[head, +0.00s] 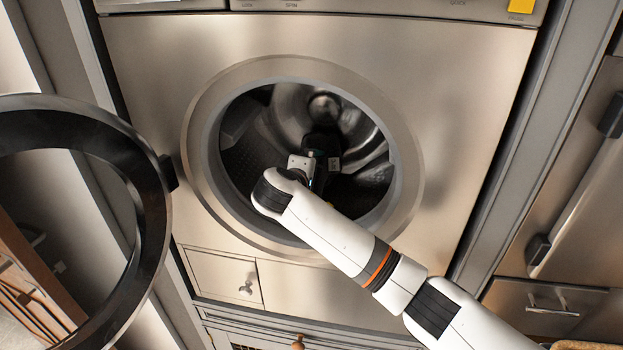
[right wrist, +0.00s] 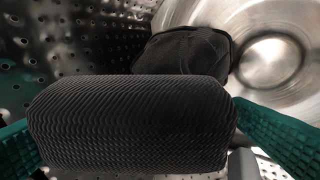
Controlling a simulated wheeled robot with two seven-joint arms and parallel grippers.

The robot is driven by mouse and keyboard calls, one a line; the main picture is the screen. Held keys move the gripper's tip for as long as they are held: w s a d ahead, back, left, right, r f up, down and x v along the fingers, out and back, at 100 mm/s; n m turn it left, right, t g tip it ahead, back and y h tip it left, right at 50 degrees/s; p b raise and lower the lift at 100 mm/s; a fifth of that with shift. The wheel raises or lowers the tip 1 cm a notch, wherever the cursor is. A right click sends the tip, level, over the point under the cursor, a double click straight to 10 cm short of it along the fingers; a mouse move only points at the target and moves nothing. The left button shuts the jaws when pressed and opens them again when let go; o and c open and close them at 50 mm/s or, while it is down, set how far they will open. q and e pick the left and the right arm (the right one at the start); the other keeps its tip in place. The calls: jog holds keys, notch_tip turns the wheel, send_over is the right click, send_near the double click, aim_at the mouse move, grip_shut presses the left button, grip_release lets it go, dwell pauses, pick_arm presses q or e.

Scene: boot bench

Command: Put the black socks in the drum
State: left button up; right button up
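The washer's drum (head: 360,120) is open at the front, and my right arm reaches through its round opening. My right gripper (head: 318,165) is inside the drum, its fingers partly hidden by my wrist. In the right wrist view, a rolled dark ribbed bundle, the black socks (right wrist: 130,125), fills the space between the two teal fingers and meets both. The gripper is shut on it, in front of the drum's perforated wall. A second dark cloth bundle (right wrist: 183,52) lies behind it inside the drum. My left gripper is not in view.
The round door (head: 155,210) of the washer (head: 460,90) stands swung open at the left. Drawers and a grey cabinet (head: 575,150) are below and to the right.

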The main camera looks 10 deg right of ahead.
jog(key=shift+s+a+r, duration=0.1)
jog(key=shift+s+a, duration=0.05)
jog(key=b+v, duration=0.3)
jog(key=v, duration=0.8)
jog(key=shift+s+r, duration=0.2)
